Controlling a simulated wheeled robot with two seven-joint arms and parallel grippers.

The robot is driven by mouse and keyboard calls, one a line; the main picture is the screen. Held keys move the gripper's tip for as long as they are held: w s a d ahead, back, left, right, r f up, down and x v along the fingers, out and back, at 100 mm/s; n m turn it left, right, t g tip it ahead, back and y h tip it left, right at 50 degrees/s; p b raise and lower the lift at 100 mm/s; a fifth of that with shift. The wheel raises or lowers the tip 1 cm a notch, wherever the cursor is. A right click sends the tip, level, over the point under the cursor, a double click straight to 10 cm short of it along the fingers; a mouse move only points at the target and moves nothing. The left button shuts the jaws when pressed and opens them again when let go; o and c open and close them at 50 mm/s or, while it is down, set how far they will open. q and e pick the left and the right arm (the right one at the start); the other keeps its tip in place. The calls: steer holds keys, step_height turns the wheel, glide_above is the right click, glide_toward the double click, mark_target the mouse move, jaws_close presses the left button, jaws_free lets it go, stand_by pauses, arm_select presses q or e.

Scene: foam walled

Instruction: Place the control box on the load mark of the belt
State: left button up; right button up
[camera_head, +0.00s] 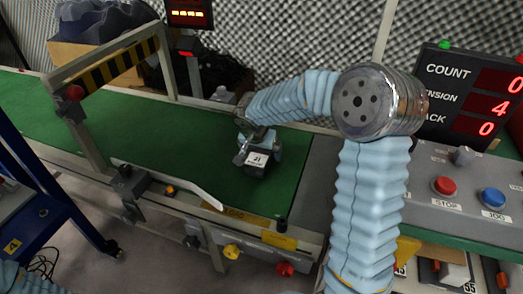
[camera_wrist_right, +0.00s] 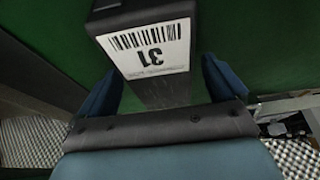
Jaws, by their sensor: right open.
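The control box (camera_head: 254,171) is a dark block with a white label. It rests on the green belt (camera_head: 160,129) near the belt's right end. In the right wrist view the box (camera_wrist_right: 155,15) shows a barcode and the number 31. My right gripper (camera_head: 258,148) is at the box from above. In the wrist view its blue fingers (camera_wrist_right: 160,82) stand open on either side of the box, with a visible gap at the right finger. Part of the box is hidden by the gripper.
A yellow-black striped gate (camera_head: 115,62) spans the belt at left. A pale angled bar (camera_head: 185,186) lies along the front edge. A control panel (camera_head: 465,185) with red and blue buttons stands right. A blue frame (camera_head: 50,205) is at lower left. The belt's middle is clear.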

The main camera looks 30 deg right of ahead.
steer(key=v, duration=1.2)
steer(key=shift+p, duration=0.4)
